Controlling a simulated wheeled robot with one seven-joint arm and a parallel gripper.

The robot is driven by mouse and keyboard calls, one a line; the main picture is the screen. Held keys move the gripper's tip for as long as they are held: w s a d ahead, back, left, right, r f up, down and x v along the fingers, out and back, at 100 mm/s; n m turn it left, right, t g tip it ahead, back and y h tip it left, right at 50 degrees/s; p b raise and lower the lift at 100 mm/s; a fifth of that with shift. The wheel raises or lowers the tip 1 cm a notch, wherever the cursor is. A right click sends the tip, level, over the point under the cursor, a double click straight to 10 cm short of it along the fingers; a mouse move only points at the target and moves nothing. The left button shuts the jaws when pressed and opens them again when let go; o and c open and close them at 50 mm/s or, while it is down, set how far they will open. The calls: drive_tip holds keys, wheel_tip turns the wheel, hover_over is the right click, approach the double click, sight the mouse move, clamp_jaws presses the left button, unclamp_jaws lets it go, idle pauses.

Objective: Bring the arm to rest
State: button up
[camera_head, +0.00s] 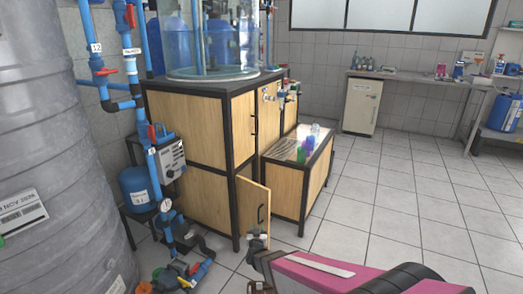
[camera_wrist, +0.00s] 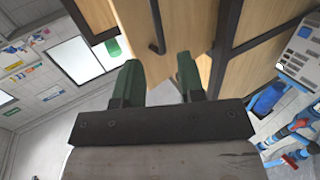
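My gripper shows in the wrist view (camera_wrist: 159,72), with two dark green fingers held apart and nothing between them. Beyond the fingertips is a wooden cabinet door (camera_wrist: 178,30) with a black bar handle (camera_wrist: 156,26); the fingers look clear of the handle. In the head view, my pink and black arm (camera_head: 330,275) reaches in from the bottom right. Its end is near the foot of the lower cabinet door (camera_head: 252,203), which stands ajar, with its handle (camera_head: 261,213) facing out. The fingers are not clear in the head view.
The wooden rack (camera_head: 190,130) carries a clear tank (camera_head: 212,45). A low cabinet (camera_head: 300,180) with bottles on top stands to its right. Blue pipes (camera_head: 152,165) and a large grey tank (camera_head: 50,150) are on the left. Tiled floor (camera_head: 400,190) is open on the right.

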drive_tip(key=s+d+r+g, duration=0.7)
drive_tip(key=d+g, duration=0.1)
drive_tip(key=d, duration=0.3)
drive_tip(key=s+d+r+g, duration=0.7)
drive_tip(key=s+d+g, duration=0.1)
drive_tip(key=d, duration=0.3)
drive_tip(key=shift+r+g, duration=0.4)
drive_tip(key=shift+g, duration=0.4)
drive_tip(key=shift+a, duration=0.1)
